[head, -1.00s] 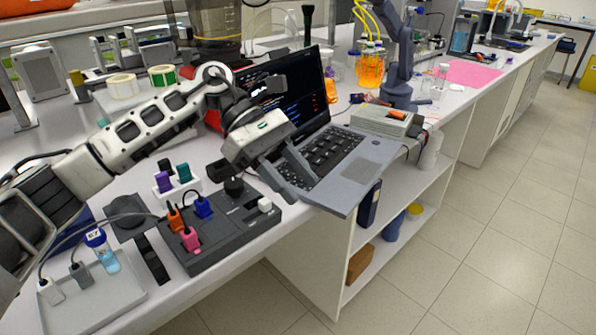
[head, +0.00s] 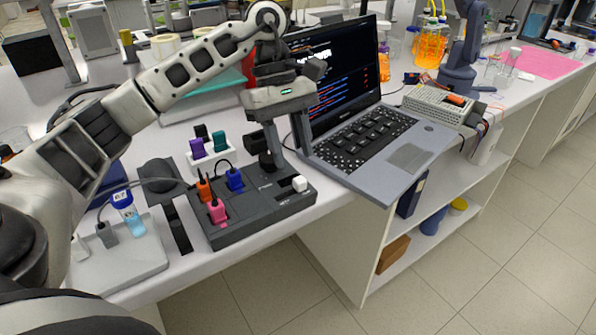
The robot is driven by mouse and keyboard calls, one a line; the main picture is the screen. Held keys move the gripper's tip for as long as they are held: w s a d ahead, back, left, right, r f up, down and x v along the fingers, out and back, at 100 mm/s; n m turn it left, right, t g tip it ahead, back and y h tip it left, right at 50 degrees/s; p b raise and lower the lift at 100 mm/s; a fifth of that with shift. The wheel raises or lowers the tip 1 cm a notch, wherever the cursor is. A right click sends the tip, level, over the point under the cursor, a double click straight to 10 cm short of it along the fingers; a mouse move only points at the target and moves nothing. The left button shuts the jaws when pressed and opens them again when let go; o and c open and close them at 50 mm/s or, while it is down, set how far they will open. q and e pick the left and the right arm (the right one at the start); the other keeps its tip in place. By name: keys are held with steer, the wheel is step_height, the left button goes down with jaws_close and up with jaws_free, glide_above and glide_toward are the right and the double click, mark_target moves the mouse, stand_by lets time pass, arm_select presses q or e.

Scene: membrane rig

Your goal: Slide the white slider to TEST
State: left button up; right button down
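The white slider (head: 299,184) is a small white block on the right part of the dark grey rig box (head: 245,222). Small lettering on the box is too fine to read, so I cannot make out TEST. My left gripper (head: 290,160) points down just behind and above the white slider. Its two fingers are spread apart with nothing between them. It looks apart from the slider, though the exact gap is hard to tell. My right gripper is not in view.
Orange, blue and pink plugs (head: 217,211) stand on the box's left part. A black knob (head: 266,160) stands at its back, beside the left finger. The open laptop (head: 370,140) is close on the right. A grey tray (head: 120,262) with a vial lies left.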

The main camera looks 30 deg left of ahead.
mark_target(300, 179)
arm_select(q)
steer(key=x, duration=0.4)
steer(key=shift+f, duration=0.2)
steer(key=shift+s+d+f, duration=0.1)
steer(key=shift+d+f, duration=0.05)
steer(key=shift+f, duration=0.05)
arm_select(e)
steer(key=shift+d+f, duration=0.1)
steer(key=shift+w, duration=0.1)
